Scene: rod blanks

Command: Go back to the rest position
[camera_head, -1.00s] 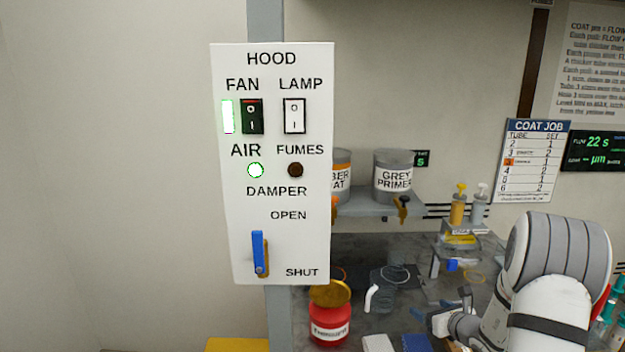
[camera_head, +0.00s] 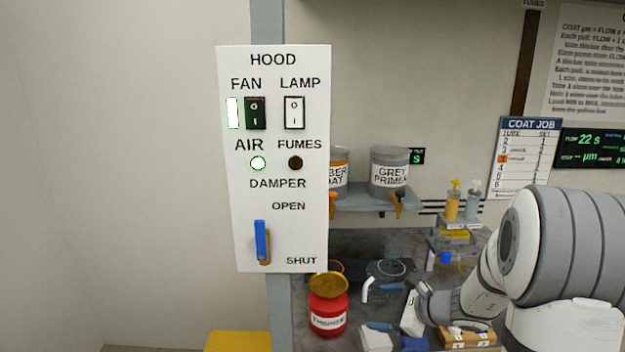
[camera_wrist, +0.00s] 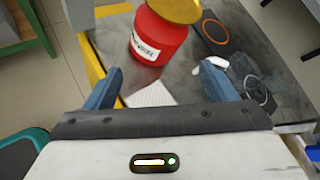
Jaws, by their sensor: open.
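My gripper (camera_head: 383,307) is at the lower middle of the head view, over the bench to the right of the red thinner can. In the wrist view its two blue fingers (camera_wrist: 163,75) stand wide apart. Nothing is held between them. The red can (camera_wrist: 160,38) with its gold lid lies beyond the fingers, and a white flat pad (camera_wrist: 152,95) shows below and between them. My arm reaches in from the right and hides part of the bench.
A hood panel (camera_head: 272,225) with switches and a blue damper lever (camera_head: 261,241) hangs at the left. The thinner can (camera_head: 328,312) stands below it. A shelf (camera_head: 365,203) holds two pots. A cardboard box (camera_head: 470,338) sits under my arm.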

